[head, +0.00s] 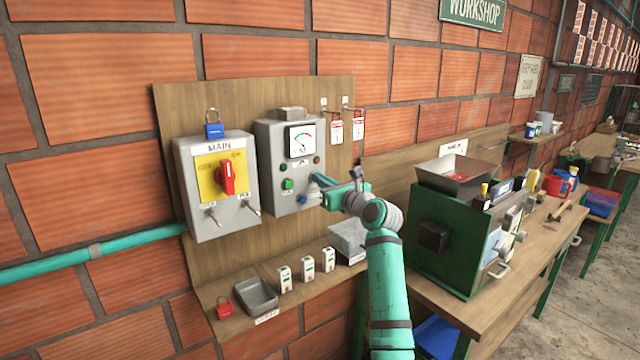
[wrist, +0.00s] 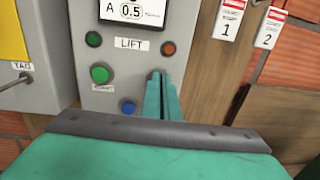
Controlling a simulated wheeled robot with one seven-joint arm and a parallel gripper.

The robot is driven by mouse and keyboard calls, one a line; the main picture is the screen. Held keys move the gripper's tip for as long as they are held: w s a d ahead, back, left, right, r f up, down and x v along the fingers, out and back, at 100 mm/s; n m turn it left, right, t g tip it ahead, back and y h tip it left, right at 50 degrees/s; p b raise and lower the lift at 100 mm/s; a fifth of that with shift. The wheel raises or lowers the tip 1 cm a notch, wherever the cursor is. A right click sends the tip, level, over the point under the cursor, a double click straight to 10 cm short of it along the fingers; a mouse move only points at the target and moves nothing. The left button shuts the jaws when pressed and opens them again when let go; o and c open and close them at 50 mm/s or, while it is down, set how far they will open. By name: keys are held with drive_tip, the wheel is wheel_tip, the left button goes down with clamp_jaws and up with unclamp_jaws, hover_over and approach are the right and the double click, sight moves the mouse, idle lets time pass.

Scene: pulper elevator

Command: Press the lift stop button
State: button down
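The grey lift box (head: 272,150) hangs on a wooden board and carries a meter. In the wrist view its panel (wrist: 118,50) is labelled LIFT. A large green button (wrist: 100,74) sits at the left, with a blue button (wrist: 128,107) below it. A small green lamp (wrist: 93,39) and an orange-red lamp (wrist: 168,48) are above. My gripper (wrist: 161,78) is shut and empty, its fingertips in front of the panel, right of the green button. No stop button shows clearly; the fingers cover that area. I cannot tell if the tips touch the panel.
A MAIN switch box (head: 215,185) with a red handle is close on the left. Below, a wooden shelf (head: 245,322) holds a tray, small cartons and a red padlock. A green machine (head: 440,240) stands on the bench at the right. Tags hang right of the lift box.

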drive_tip(key=v, duration=1.4)
drive_tip(key=shift+w+d, duration=0.1)
